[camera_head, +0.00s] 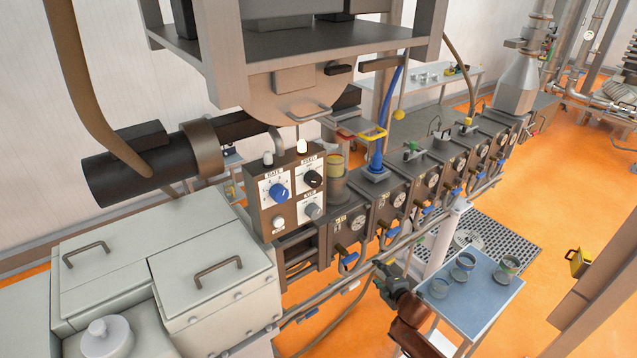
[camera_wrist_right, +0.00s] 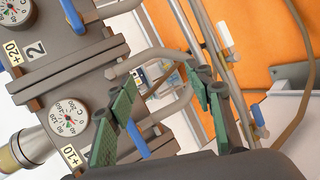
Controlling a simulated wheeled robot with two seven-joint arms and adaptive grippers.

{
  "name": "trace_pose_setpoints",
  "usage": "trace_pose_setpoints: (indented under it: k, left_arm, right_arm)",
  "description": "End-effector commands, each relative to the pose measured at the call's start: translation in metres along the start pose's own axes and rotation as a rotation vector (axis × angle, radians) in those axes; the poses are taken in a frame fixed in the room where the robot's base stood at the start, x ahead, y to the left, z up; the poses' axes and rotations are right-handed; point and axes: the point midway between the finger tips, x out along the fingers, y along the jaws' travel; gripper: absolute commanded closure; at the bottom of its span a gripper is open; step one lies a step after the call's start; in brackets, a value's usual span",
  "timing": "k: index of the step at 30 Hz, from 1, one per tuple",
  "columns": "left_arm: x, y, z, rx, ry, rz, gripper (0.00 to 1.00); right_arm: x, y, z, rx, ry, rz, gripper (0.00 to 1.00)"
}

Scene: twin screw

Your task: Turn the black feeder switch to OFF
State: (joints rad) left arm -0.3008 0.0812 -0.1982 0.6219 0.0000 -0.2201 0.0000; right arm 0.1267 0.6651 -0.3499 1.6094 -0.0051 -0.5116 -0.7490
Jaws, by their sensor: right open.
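The black feeder switch (camera_head: 313,179) is a round black knob at the upper right of a brown control box (camera_head: 262,205) in the head view. A white plate with small marks surrounds it; its exact pointer setting is too small to read. My right gripper (camera_head: 383,270) is below and to the right of the box, apart from it, in front of the barrel. In the right wrist view its green fingers (camera_wrist_right: 158,88) are spread with nothing between them. The switch does not show in that view. My left gripper is not in view.
A blue knob (camera_head: 279,193) and a grey knob (camera_head: 312,211) share the box. Dial gauges (camera_head: 358,222) and pipes line the barrel. A small blue-topped table (camera_head: 478,300) holds glass beakers to the right. A dark hopper frame (camera_head: 300,40) overhangs the box.

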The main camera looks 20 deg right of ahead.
Motion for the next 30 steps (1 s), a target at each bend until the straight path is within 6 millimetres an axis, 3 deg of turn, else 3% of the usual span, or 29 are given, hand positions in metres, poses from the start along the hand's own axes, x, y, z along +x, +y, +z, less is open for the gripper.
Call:
trace_pose_setpoints:
  k: [1, 3, 6, 10, 12, 15, 18, 22, 30]
  left_arm:
    - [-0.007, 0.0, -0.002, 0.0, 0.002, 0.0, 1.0]
    - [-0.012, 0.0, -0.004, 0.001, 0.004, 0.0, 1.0]
    - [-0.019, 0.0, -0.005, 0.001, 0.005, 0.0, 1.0]
    - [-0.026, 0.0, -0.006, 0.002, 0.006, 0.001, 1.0]
    - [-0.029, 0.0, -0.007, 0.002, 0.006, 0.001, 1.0]
    - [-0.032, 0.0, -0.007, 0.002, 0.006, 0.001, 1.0]
    - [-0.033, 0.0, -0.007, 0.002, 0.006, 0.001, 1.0]
    - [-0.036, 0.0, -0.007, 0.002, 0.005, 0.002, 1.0]
    - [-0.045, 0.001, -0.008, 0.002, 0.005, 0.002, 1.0]
  right_arm:
    - [-0.017, 0.068, -0.022, -0.106, 0.035, 0.075, 0.53]
    - [-0.044, 0.141, -0.053, -0.255, 0.071, 0.165, 0.53]
    - [-0.094, 0.229, -0.102, -0.466, 0.111, 0.291, 0.53]
    - [-0.165, 0.305, -0.158, -0.706, 0.141, 0.434, 0.53]
    - [-0.197, 0.33, -0.181, -0.806, 0.148, 0.492, 0.53]
    - [-0.23, 0.35, -0.204, -0.906, 0.152, 0.55, 0.53]
    - [-0.245, 0.358, -0.215, -0.956, 0.153, 0.579, 0.53]
    - [-0.241, 0.366, -0.223, -0.966, 0.153, 0.588, 0.53]
    - [-0.205, 0.383, -0.238, -0.963, 0.153, 0.587, 0.53]
